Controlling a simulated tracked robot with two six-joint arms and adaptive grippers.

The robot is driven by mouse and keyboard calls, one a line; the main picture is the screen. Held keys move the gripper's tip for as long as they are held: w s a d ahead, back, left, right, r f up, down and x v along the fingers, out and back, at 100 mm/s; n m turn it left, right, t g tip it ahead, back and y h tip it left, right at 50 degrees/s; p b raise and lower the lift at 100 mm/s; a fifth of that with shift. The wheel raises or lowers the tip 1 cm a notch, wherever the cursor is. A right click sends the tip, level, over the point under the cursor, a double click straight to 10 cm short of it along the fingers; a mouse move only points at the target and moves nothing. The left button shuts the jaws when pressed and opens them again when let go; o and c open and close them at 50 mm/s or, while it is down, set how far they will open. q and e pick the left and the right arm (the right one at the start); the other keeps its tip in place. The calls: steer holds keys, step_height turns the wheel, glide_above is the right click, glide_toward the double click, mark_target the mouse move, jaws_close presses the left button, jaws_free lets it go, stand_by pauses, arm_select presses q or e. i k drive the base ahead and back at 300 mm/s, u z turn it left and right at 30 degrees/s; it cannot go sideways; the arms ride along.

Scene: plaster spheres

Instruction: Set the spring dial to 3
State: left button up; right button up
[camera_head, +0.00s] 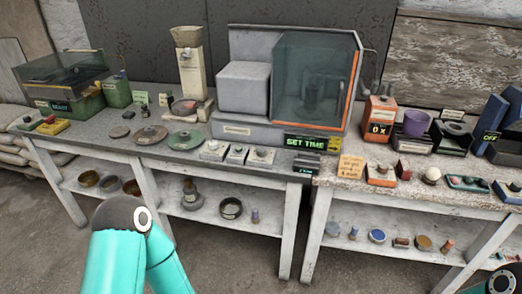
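I cannot tell for certain which thing is the spring dial. An orange box (381,109) with a dark display reading "0 X" stands on the right bench. Another small orange box (381,174) sits at the front of the right bench, beside a tan note whose writing is too small to read. My teal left arm shows at the bottom, but its gripper is out of view. Only a bit of my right arm shows in the bottom right corner; its gripper is out of view.
A machine with a glass chamber (315,80) and a "SET TIME" display (305,142) stands at the back. A purple cup (416,123), a white ball (431,175) and a green machine (62,85) stand on the benches. Lower shelves hold bowls and jars.

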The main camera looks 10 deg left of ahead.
mark_target(261, 151)
steer(key=u, duration=0.3)
steer(key=k, duration=1)
steer(key=u, duration=1.25)
steer(key=i, duration=1.3)
steer(key=z, duration=0.55)
steer(key=i, duration=0.9)
steer(key=z, duration=0.45)
steer(key=k, duration=0.8)
steer(key=z, duration=0.2)
steer(key=i, duration=0.65)
steer(key=u, duration=0.05)
